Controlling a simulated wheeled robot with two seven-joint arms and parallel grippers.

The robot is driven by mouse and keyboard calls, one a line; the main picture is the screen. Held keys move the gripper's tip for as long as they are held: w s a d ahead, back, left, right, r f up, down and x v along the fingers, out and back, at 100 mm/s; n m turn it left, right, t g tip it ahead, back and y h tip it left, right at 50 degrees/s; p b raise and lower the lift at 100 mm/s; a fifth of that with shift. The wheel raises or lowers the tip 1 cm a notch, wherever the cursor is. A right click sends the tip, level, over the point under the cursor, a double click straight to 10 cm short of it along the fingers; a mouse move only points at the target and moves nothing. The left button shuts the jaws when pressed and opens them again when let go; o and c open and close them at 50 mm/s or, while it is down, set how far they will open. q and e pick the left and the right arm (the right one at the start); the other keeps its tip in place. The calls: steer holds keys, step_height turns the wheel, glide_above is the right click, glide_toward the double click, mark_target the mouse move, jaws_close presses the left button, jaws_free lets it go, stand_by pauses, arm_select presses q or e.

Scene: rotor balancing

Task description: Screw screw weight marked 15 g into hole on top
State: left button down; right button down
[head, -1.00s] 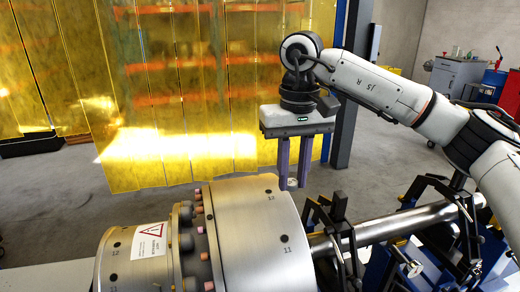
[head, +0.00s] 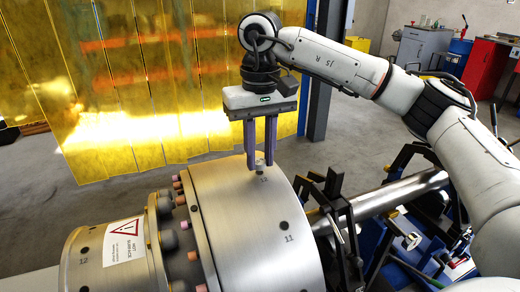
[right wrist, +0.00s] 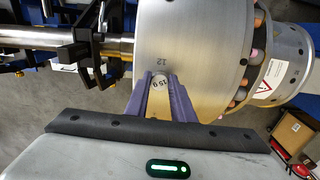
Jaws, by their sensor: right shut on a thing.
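My right gripper (head: 260,160) points down with its purple fingers shut on the small metallic screw weight (head: 260,163). In the right wrist view the weight (right wrist: 160,82) shows "15 g" on its face, between the fingertips (right wrist: 160,85). The weight is at the top of the large steel rotor drum (head: 240,215), beside the mark 12 (right wrist: 161,63). The top hole is hidden by the weight and fingers; I cannot tell whether the weight touches it. Another hole (head: 284,225) on the drum, marked 11, is empty. My left gripper is not in view.
The rotor's shaft (head: 400,193) runs right through black and blue stands (head: 335,205). A smaller drum with a warning label (head: 124,241) and several pink-tipped bolts (head: 182,200) lie left. A yellow curtain (head: 130,90) hangs behind.

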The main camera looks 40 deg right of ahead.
steer(key=shift+r+n+p, duration=0.1)
steer(key=shift+n+p, duration=0.3)
steer(key=shift+n, duration=0.3)
steer(key=n, duration=0.2)
steer(key=shift+n+p, duration=0.3)
steer(key=shift+p, duration=0.05)
steer(key=shift+n, duration=0.4)
arm_select(q)
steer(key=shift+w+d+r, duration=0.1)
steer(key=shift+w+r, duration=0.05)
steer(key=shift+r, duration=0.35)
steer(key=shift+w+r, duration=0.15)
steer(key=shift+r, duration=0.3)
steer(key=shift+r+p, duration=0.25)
steer(key=shift+p, duration=0.05)
arm_select(e)
steer(key=shift+n, duration=1.4)
steer(key=shift+s+f, duration=0.1)
steer(key=shift+f, duration=0.15)
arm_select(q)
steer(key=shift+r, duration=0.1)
